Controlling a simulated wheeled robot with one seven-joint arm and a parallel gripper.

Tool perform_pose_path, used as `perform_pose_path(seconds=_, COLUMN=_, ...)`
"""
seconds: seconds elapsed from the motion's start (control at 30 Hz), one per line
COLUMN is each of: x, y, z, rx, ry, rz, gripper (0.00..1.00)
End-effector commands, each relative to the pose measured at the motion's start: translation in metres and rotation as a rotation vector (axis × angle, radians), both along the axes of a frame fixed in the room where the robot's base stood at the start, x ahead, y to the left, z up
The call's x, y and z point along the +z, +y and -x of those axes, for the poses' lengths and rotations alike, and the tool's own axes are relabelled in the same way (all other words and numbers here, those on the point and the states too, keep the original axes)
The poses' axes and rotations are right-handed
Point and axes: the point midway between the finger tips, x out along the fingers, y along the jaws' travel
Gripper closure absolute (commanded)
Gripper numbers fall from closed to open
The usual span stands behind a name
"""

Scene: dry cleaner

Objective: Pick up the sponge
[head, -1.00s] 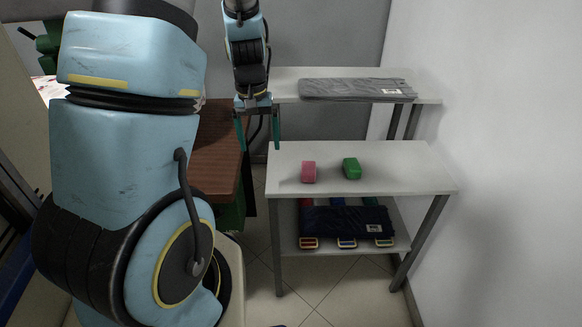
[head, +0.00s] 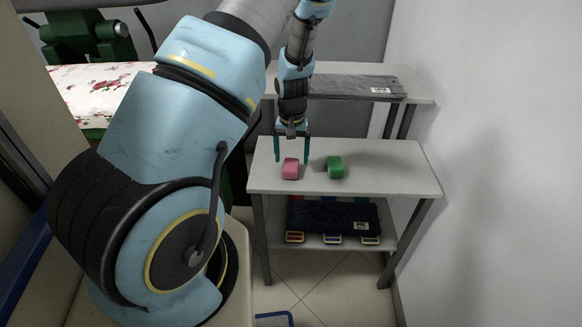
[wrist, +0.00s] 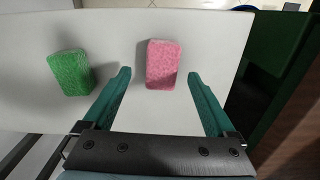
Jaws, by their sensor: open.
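Two sponge-like blocks lie on the white table's top shelf. The pink sponge (head: 290,169) is on the left in the head view and the green sponge (head: 335,167) is to its right. In the wrist view the pink sponge (wrist: 163,65) lies between and ahead of my fingers, and the green sponge (wrist: 72,72) lies to the left, outside them. My gripper (head: 292,160) points down above the pink sponge, fingers apart on either side of it. It also shows empty in the wrist view (wrist: 160,90). Touching cannot be seen.
The white table (head: 400,180) has free room to the right of the green sponge. A lower shelf holds a dark folded cloth (head: 335,217). A grey folded cloth (head: 355,86) lies on a shelf behind. A white wall (head: 500,150) stands at right.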

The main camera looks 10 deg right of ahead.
Motion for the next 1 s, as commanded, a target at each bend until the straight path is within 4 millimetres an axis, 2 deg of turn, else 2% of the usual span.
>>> perform_pose_path(seconds=0.2, x=-0.028, y=0.003, z=0.001, rx=0.001, ry=0.003, rz=-0.002, gripper=0.09)
perform_pose_path(seconds=0.3, x=-0.036, y=0.003, z=0.001, rx=0.002, ry=0.002, rz=-0.001, gripper=0.09)
perform_pose_path(seconds=0.57, x=-0.038, y=0.002, z=0.001, rx=0.001, ry=0.001, rz=0.000, gripper=0.09)
perform_pose_path(seconds=1.0, x=-0.038, y=0.002, z=0.001, rx=0.001, ry=0.001, rz=0.000, gripper=0.58)
